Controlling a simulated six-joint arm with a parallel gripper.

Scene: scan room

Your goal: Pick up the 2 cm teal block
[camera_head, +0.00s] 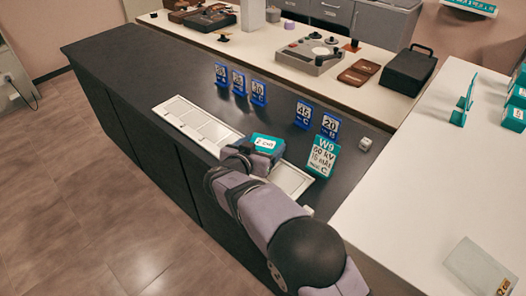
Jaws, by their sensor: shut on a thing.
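The teal block (267,146) has a white label reading "2 cm" on its top face. It is over the dark counter (225,108), near the pale panels. My gripper (258,153) reaches it from the front and is shut on it. The fingers are small and partly hidden behind the block and the wrist. I cannot tell whether the block is clear of the surface below.
Pale panels (198,124) lie along the counter's front edge. Blue number cards (258,92) stand behind, and a teal W9 sign (322,157) stands to the right. A small whitish cube (365,144) sits beyond it.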

